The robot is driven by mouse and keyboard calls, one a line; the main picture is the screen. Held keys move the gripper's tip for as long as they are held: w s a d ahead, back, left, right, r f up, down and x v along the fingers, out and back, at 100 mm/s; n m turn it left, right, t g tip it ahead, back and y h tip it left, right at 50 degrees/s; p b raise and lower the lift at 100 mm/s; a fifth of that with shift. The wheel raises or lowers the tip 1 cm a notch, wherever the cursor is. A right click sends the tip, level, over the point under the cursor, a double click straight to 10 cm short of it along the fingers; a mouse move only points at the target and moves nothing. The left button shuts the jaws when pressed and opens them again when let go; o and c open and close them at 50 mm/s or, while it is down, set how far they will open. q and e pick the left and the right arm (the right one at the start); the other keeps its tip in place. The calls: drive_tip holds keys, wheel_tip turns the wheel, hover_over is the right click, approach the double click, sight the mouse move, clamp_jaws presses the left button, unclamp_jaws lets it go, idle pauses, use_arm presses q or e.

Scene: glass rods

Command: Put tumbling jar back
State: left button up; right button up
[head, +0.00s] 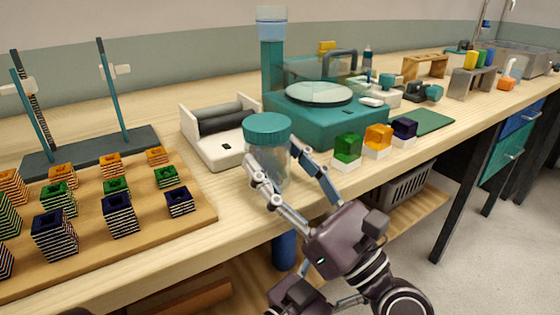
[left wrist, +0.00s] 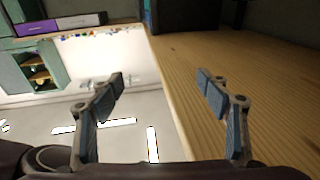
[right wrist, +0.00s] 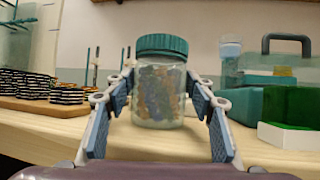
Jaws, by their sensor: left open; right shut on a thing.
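The tumbling jar is a clear jar (head: 268,158) with a teal lid, upright near the bench's front edge. My right gripper (head: 282,170) is shut on its body, one finger on each side. In the right wrist view the jar (right wrist: 157,92) holds mixed coloured bits between the fingers (right wrist: 160,88). I cannot tell whether its base touches the bench. A white roller unit (head: 228,154) with dark rollers stands behind and left of the jar, its rollers empty. My left gripper (left wrist: 160,82) is open and empty in the left wrist view; I cannot make it out in the head view.
A teal machine (head: 345,125) with a round plate stands behind the jar. Green (head: 347,147), orange (head: 378,136) and dark blue (head: 404,128) blocks sit right of it. A wooden board (head: 190,215) with several striped blocks lies left. A small bare strip of bench separates board and jar.

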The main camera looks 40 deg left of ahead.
sight(284, 170)
drive_tip(key=o, duration=1.6)
drive_tip(key=shift+d+f, duration=0.25)
drive_tip(key=shift+b+v, duration=0.5)
drive_tip(key=shift+v, duration=0.7)
drive_tip(key=d, duration=0.3)
drive_tip(key=s+d, duration=0.1)
drive_tip(key=d, duration=0.2)
drive_tip(key=shift+s, duration=0.1)
use_arm(q)
drive_tip(key=shift+s+d+r+t+h, duration=0.15)
drive_tip(key=shift+r+t, duration=0.3)
drive_tip(key=shift+r, duration=0.5)
drive_tip(key=shift+s+r+t+h, duration=0.25)
drive_tip(key=shift+r+t, duration=0.25)
drive_tip(key=shift+r, duration=0.4)
drive_tip(key=shift+s+d+r+t+h, duration=0.15)
drive_tip(key=shift+r+t, duration=0.3)
drive_tip(key=shift+r, duration=0.5)
use_arm(e)
drive_tip(key=shift+s+d+r, duration=0.1)
drive_tip(key=shift+s+d, duration=0.1)
drive_tip(key=shift+d, duration=0.75)
drive_tip(key=shift+s+d, duration=0.2)
drive_tip(key=shift+d, duration=0.8)
drive_tip(key=shift+s+d+r, duration=0.1)
drive_tip(key=shift+s+d, duration=0.1)
drive_tip(key=shift+d, duration=0.75)
